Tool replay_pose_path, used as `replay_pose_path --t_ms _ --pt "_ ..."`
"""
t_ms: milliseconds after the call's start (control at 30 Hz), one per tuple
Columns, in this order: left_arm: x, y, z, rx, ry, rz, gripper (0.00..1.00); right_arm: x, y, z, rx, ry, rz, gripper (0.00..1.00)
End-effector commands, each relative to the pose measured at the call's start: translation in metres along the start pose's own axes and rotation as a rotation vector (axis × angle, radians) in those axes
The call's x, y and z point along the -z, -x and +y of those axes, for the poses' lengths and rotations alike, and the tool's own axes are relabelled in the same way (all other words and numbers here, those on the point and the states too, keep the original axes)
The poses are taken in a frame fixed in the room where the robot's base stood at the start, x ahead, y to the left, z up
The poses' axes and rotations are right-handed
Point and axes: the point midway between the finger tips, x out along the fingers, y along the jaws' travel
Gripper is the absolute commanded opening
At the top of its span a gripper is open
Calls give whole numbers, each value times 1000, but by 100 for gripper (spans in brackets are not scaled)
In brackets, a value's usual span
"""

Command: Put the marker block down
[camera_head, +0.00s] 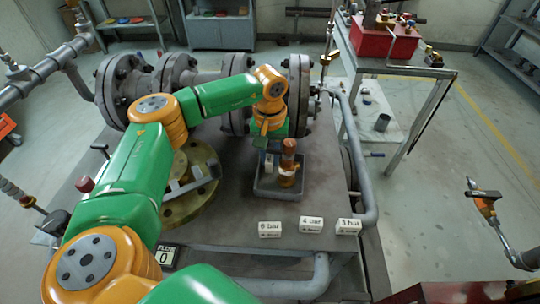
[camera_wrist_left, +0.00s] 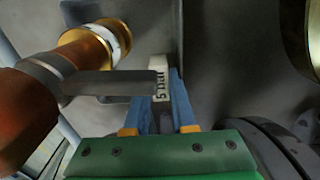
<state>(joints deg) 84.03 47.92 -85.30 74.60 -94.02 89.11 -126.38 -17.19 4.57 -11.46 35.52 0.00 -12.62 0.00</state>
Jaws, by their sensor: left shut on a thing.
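My left gripper (camera_wrist_left: 160,100) is shut on a white marker block (camera_wrist_left: 158,72) with dark lettering that looks like "5 bar". The block sits between the blue fingertips. In the head view the left gripper (camera_head: 267,152) points down at the back left of a small grey tray (camera_head: 278,192), beside an upright copper-brown cylinder (camera_head: 288,165). Other white marker blocks marked 6 bar (camera_head: 270,229), 4 bar (camera_head: 311,224) and 3 bar (camera_head: 348,227) stand near the bench's front edge. My right gripper is not in view.
Large grey flanged pipework (camera_head: 299,90) stands behind the tray. A brass-coloured flange (camera_head: 190,190) lies left of it, partly under my arm. A flow display (camera_head: 166,256) reads 0. A grey pipe (camera_head: 362,180) bounds the bench's right side. Bare bench shows between tray and blocks.

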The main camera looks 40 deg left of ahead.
Motion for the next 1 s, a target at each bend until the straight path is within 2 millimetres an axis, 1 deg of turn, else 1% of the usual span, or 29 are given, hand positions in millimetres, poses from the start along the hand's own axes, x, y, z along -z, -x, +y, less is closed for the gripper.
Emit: replay_pose_path --t_ms 100,133,167,200,233,433,500,567,667,700,833,900,1000 --pt "0 -4 0 0 0 0 0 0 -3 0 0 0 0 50" --pt "0 -3 0 -1 0 0 32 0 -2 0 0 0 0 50" --pt "0 -2 0 0 0 0 40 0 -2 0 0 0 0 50" --pt "0 -2 0 0 0 0 51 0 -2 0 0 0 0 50" --pt "0 -2 0 0 0 0 54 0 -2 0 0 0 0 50" --pt "0 -2 0 0 0 0 54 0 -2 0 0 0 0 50" --pt "0 4 0 0 0 1 54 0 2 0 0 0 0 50" --pt "1 10 1 -3 0 4 54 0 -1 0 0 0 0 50" --pt "1 36 1 -4 0 6 54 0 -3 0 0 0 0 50" --pt "1 48 1 -5 0 6 54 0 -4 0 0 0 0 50" --pt "1 86 1 -3 1 5 54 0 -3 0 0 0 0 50" --pt "0 101 1 -3 1 3 54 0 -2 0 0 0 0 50" --pt "0 115 1 -1 0 2 54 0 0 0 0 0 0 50"
